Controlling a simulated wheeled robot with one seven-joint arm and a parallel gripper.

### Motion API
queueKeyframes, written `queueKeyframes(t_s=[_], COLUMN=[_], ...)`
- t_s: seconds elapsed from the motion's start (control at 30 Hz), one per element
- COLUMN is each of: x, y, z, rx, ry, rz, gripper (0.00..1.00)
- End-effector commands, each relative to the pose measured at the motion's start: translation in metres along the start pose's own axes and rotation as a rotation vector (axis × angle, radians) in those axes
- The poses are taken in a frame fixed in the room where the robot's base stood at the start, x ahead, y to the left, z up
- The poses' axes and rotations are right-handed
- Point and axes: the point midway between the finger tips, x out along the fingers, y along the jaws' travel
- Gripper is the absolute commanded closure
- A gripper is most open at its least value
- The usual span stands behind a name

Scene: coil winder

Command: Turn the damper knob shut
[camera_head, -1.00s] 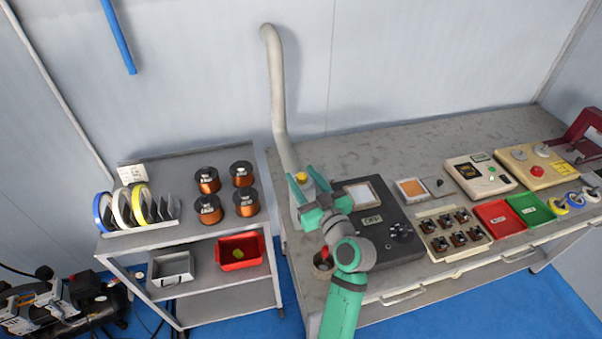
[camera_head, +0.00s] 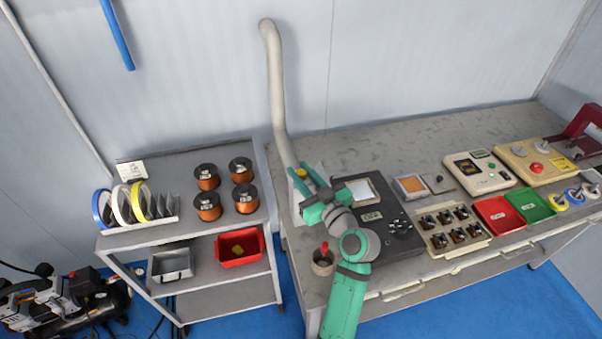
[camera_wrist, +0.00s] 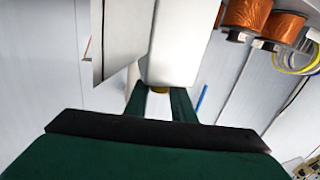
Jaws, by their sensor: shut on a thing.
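The yellow damper knob (camera_wrist: 160,90) sits on the pale duct box and shows between my fingers in the wrist view. In the head view, the grey duct pipe (camera_head: 278,90) rises along the wall above that box. My gripper (camera_head: 301,175) is at the front of the box, its two green fingers reaching up and back. It also shows in the wrist view (camera_wrist: 156,100), shut on the knob. The fingers hide much of the knob in the head view, and its turn angle cannot be read.
A black panel unit (camera_head: 385,240) stands close to the right of my gripper. A cup with a red-handled tool (camera_head: 323,262) stands at the bench's front left. A cart (camera_head: 165,232) with copper wire spools (camera_head: 208,207) is to the left.

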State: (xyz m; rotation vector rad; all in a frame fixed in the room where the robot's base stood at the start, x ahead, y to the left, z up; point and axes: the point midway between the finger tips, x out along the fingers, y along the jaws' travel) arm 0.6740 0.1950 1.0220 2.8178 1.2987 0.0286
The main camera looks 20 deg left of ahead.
Motion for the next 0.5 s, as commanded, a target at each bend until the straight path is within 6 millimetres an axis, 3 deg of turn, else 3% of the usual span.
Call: queueKeyframes(t_s=[0.5], x=[-0.0001], y=[0.0026], z=[-0.0010], rx=[0.000], ry=[0.019], rz=[-0.434], gripper=[1.00])
